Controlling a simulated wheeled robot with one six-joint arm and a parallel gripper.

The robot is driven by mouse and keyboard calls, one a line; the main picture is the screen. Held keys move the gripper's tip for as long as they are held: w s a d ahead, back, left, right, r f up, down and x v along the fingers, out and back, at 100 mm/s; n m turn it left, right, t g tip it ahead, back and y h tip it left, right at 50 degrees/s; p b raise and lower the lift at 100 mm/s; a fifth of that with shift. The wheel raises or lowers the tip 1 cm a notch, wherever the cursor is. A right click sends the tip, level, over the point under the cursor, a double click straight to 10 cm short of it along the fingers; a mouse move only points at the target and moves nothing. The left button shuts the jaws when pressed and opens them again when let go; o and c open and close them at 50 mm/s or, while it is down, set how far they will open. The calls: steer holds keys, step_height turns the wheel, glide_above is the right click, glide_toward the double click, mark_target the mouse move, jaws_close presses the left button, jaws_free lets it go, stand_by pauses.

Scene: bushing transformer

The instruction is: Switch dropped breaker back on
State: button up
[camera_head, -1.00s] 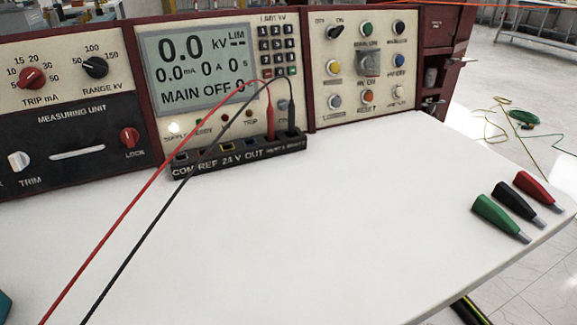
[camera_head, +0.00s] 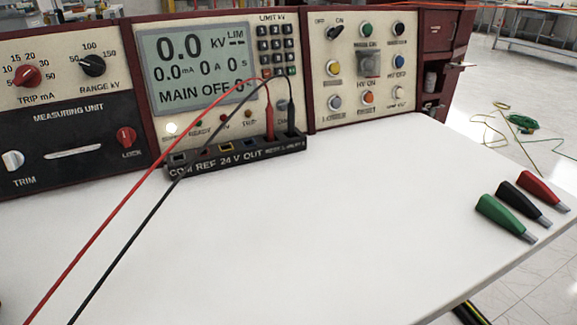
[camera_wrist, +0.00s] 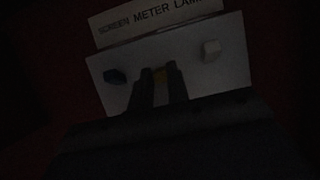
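In the dim wrist view, a pale tilted breaker plate (camera_wrist: 228,72) sits under a label strip (camera_wrist: 150,22) reading SCREEN METER LAMP. The head view does not show the plate.
The console display (camera_head: 200,68) reads 0.0 kV and MAIN OFF. A black terminal block (camera_head: 235,155) with red and black leads stands on the white bench (camera_head: 300,240). Green, black and red clips (camera_head: 505,218) lie at the right edge. The bench middle is clear.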

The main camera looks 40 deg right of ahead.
jaws_close()
steer(key=g+p, duration=0.1)
steer(key=r+g+p, duration=0.1)
steer(key=g, duration=0.1)
steer(key=shift+r+y+p, duration=0.25)
steer(key=shift+y+p, duration=0.05)
steer(key=shift+p, duration=0.05)
steer(key=o, duration=0.5)
jaws_free()
steer(key=shift+o, duration=0.2)
steer(key=shift+f, duration=0.1)
